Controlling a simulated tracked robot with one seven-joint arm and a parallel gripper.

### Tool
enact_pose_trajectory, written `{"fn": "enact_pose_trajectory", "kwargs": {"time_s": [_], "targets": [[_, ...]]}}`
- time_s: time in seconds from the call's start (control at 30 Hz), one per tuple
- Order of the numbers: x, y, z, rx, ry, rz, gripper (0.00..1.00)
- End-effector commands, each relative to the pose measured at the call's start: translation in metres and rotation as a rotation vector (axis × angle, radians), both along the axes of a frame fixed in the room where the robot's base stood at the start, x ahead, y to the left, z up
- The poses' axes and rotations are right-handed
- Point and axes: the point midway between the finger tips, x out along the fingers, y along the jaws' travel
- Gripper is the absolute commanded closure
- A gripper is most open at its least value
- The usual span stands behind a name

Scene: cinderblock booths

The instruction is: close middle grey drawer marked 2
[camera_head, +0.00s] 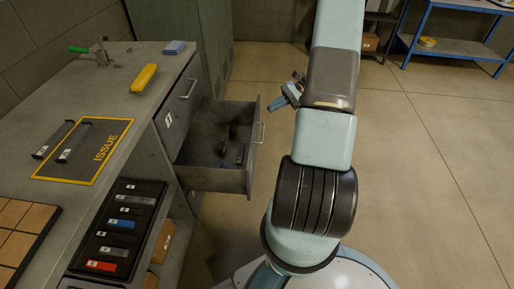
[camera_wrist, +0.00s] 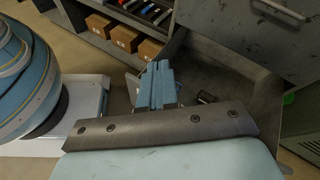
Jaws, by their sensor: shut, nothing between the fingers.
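The grey drawer (camera_head: 215,178) stands pulled out below the drawer front marked 1 (camera_head: 177,112). Its own number does not show. Its bar handle (camera_head: 262,132) is on the outer front panel, facing right. Several small dark items (camera_head: 232,150) lie inside it. My gripper (camera_head: 290,90) is beyond and to the right of the drawer's far front corner, with a gap in the head view. In the wrist view my gripper's fingers (camera_wrist: 158,85) are together and empty, with the drawer interior (camera_wrist: 215,75) behind and to the right. Contact with the drawer cannot be told.
The bench top (camera_head: 115,95) holds a yellow-handled tool (camera_head: 144,77), a blue block (camera_head: 174,47) and an ISSUE mat (camera_head: 100,165). A rack of coloured items (camera_head: 118,230) is below the bench edge. A blue shelf (camera_head: 450,50) stands far right. The floor (camera_head: 430,160) right is clear.

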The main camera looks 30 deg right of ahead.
Motion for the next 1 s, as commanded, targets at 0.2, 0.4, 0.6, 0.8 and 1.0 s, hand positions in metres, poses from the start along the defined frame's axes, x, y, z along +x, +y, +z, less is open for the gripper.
{"fn": "enact_pose_trajectory", "kwargs": {"time_s": [0.2, 0.4, 0.6, 0.8, 1.0], "targets": [[-0.008, -0.028, -0.066, 0.152, 0.064, -0.162, 1.00], [-0.021, -0.049, -0.127, 0.284, 0.107, -0.313, 1.00], [-0.038, -0.062, -0.181, 0.397, 0.140, -0.449, 1.00], [-0.049, -0.067, -0.211, 0.459, 0.153, -0.529, 1.00], [-0.048, -0.063, -0.218, 0.474, 0.156, -0.547, 1.00]]}}
